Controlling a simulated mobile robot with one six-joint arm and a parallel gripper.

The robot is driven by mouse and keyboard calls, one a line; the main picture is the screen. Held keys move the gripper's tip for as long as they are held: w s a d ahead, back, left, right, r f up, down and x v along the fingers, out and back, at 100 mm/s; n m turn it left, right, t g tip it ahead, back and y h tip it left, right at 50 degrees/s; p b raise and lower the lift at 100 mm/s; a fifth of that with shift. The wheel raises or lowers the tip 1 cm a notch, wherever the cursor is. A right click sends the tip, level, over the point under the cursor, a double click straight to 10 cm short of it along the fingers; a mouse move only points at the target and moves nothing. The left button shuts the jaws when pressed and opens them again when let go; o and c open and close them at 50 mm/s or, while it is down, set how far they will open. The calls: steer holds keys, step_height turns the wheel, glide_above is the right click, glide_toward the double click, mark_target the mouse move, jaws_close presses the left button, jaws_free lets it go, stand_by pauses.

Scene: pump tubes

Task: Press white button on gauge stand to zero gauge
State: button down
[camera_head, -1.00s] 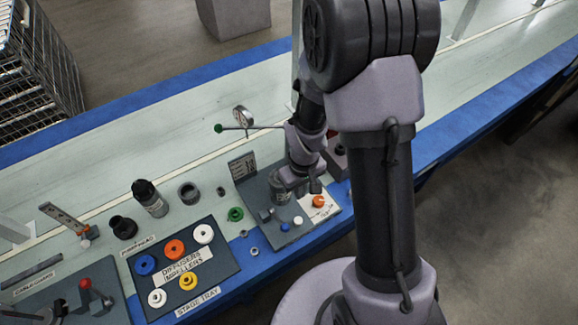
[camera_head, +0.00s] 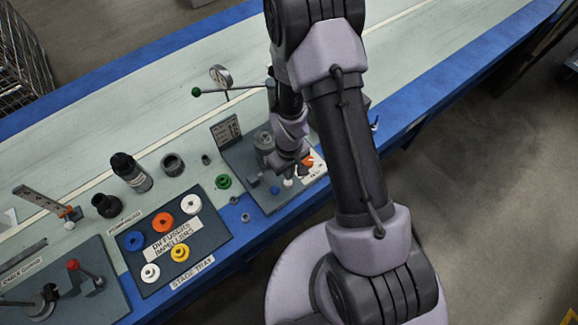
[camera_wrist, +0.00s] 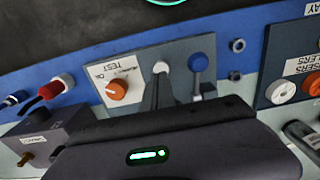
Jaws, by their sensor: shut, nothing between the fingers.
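The white button (camera_head: 288,183) is on the dark panel of the gauge stand (camera_head: 263,199), beside a blue button (camera_head: 275,190). In the wrist view the white button (camera_wrist: 161,67) shows just beyond my fingers, with the blue button (camera_wrist: 197,62) to its right. My gripper (camera_head: 291,171) is shut and empty, pointing down close over the white button. I cannot tell whether the fingertips touch it. The round gauge (camera_head: 221,76) stands upright at the back of the stand.
An orange knob (camera_wrist: 117,89) on a TEST label is left of the white button in the wrist view. A green-balled lever (camera_head: 196,92) sticks out near the gauge. The stage tray (camera_head: 212,240) with coloured rings lies left of the stand.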

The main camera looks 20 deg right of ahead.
mark_target(289, 184)
steer(key=shift+f+b, duration=0.6)
steer(key=shift+f, duration=1.2)
step_height(289, 184, down, 2)
steer(key=shift+f+b, duration=0.2)
steer(key=shift+b, duration=0.95)
steer(key=shift+s, duration=0.4)
steer(key=shift+w+f, duration=0.1)
steer(key=shift+f, duration=0.05)
step_height(289, 184, up, 15)
steer(key=p, duration=0.7)
steer(key=shift+w+f, duration=0.15)
steer(key=shift+w, duration=0.15)
